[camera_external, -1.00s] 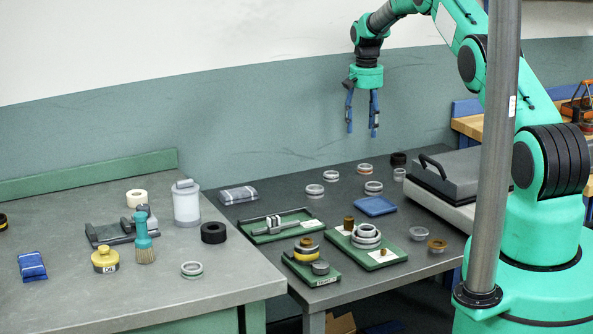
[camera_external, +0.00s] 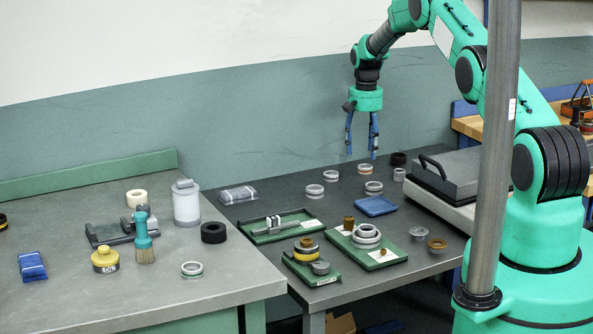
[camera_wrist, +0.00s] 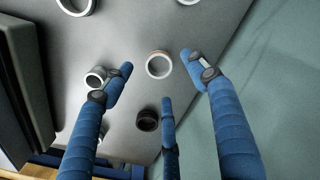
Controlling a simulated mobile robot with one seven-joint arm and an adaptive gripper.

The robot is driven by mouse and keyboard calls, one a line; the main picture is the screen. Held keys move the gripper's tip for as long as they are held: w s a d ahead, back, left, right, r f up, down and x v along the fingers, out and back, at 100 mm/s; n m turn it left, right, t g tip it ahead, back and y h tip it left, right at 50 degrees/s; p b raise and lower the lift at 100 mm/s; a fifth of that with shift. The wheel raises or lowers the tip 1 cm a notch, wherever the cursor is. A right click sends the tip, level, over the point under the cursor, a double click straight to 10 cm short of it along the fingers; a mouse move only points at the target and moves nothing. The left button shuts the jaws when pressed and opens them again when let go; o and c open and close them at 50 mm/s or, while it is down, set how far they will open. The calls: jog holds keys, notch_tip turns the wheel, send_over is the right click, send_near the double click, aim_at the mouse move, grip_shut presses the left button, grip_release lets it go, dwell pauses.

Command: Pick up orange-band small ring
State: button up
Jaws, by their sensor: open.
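The orange-band small ring (camera_external: 365,172) lies flat on the dark table near the wall, a pale ring with a thin orange-pink band. It also shows in the wrist view (camera_wrist: 148,66), where a brownish band runs along its upper edge. My gripper (camera_external: 361,153) is open and empty, pointing down above this ring and apart from it. In the wrist view my gripper's blue fingers (camera_wrist: 158,72) spread around the ring in the picture, with two tips on either side of it and a third below.
Other pale rings (camera_external: 314,190) (camera_external: 374,188) and a small grey ring (camera_external: 399,175) lie nearby. A black ring (camera_external: 398,159) sits close to the right. A grey plate with a handle (camera_external: 450,178) stands further right.

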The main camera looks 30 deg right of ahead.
jog(key=shift+d+f, duration=0.15)
jog(key=shift+f, duration=2.35)
jog(key=shift+c, duration=0.5)
jog(key=c, duration=1.1)
